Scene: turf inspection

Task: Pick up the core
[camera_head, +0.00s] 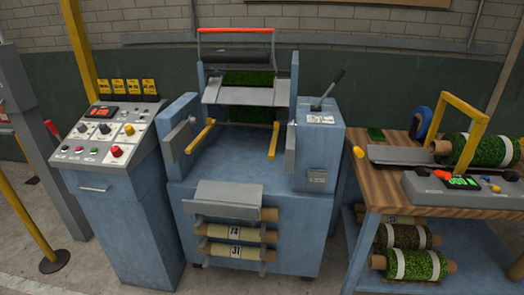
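Several brown cardboard cores lie across in a rack on the front of the blue machine (185,215). The top core (268,214) is mostly hidden behind a grey plate (228,193); its right end shows. Below it are a core with a pale label (235,232) that seems to read 13 and a lower one with a pale label (235,250) that reads 31. Neither of my grippers is in view.
A control console (105,135) stands at the left. A yellow post (25,222) stands at the far left.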

